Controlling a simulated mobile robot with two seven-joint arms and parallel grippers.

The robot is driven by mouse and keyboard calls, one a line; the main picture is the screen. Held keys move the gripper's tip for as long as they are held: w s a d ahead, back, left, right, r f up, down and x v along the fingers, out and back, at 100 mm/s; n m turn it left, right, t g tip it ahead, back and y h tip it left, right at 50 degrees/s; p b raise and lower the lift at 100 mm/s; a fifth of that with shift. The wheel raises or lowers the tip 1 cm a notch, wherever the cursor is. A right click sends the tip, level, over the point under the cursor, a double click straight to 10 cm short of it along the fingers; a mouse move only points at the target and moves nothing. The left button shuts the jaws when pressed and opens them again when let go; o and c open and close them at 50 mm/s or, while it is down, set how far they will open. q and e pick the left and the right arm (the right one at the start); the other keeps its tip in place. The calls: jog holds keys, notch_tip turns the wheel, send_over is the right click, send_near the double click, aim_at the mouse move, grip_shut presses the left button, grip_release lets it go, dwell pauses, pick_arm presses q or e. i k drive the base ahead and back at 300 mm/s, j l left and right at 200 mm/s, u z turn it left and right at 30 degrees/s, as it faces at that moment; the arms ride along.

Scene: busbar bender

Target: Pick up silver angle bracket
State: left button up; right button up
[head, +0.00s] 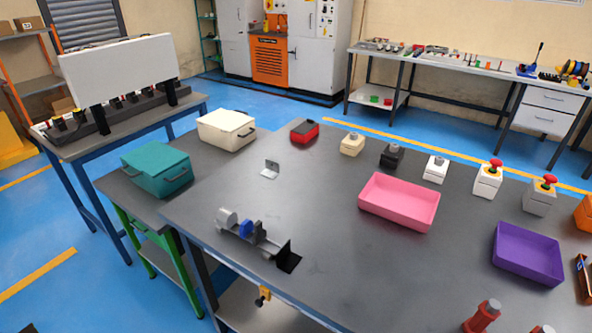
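The silver angle bracket (270,169) is a small L-shaped piece on the dark grey tabletop (310,190), left of the middle of the head view. One flat leg lies on the table and the other stands upright at its back. Nothing touches it and clear tabletop surrounds it. Neither of my grippers shows in the head view.
A grey and blue device (246,229) with a black plate (289,261) lies near the table's front left edge. A red and black box (304,132) is behind the bracket. A pink tray (399,202) and purple tray (527,254) stand right. The middle is free.

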aim_at(272, 170)
jog(key=j+z, duration=0.1)
jog(key=z, duration=0.35)
jog(key=j+z, duration=0.15)
jog(key=z, duration=0.3)
jog(key=j+z, duration=0.15)
jog(key=z, duration=0.25)
jog(key=k+j+z, duration=0.1)
jog(key=j+z, duration=0.3)
jog(key=k+j+z, duration=0.2)
jog(key=j+z, duration=0.2)
jog(key=k+j+z, duration=0.55)
jog(key=k+j, duration=1.2)
jog(key=k, duration=0.05)
